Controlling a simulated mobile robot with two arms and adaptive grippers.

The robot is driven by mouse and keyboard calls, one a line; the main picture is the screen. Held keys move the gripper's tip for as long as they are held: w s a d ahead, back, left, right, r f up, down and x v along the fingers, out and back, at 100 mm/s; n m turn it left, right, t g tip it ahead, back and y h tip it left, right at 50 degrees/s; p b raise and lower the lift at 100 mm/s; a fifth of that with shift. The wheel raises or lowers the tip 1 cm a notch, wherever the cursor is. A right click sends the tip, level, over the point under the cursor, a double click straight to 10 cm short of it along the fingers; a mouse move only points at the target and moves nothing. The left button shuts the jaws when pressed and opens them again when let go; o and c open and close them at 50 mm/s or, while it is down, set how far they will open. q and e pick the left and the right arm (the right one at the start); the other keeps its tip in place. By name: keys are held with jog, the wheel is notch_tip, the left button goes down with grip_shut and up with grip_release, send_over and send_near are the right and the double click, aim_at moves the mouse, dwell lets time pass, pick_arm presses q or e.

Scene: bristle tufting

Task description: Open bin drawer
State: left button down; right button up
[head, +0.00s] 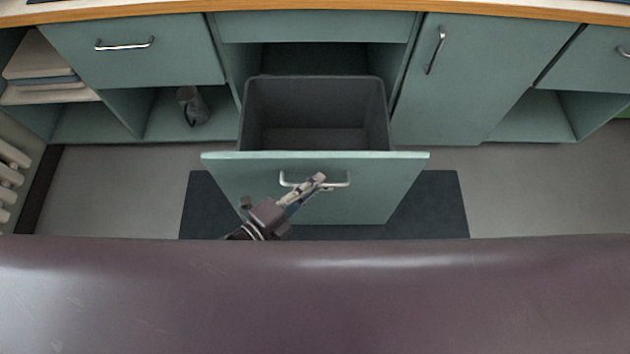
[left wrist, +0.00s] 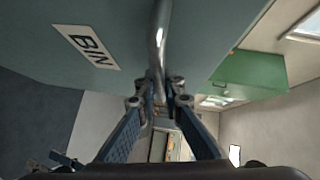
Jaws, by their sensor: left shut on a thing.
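The bin drawer has a green front (head: 370,205) and stands pulled out from the cabinet in the head view. A dark grey bin (head: 316,140) sits inside it and looks empty. The drawer's metal handle (head: 340,184) is on the front face. My left gripper (head: 318,180) is shut on the handle. In the left wrist view the handle (left wrist: 157,50) runs between the fingers of the left gripper (left wrist: 160,92). A white label reading BIN (left wrist: 87,46) is on the drawer front (left wrist: 150,20).
A dark mat (head: 445,205) lies on the floor under the drawer. Closed green cabinet fronts flank it, with a left drawer (head: 130,65) and a right door (head: 480,80). A dark object (head: 192,106) stands on a low left shelf. A green box-like unit (left wrist: 248,76) shows in the wrist view.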

pick_arm(q)
jog(key=c, duration=2.3)
grip_release()
jog(key=v, duration=1.2)
jog(key=shift+f, duration=0.1)
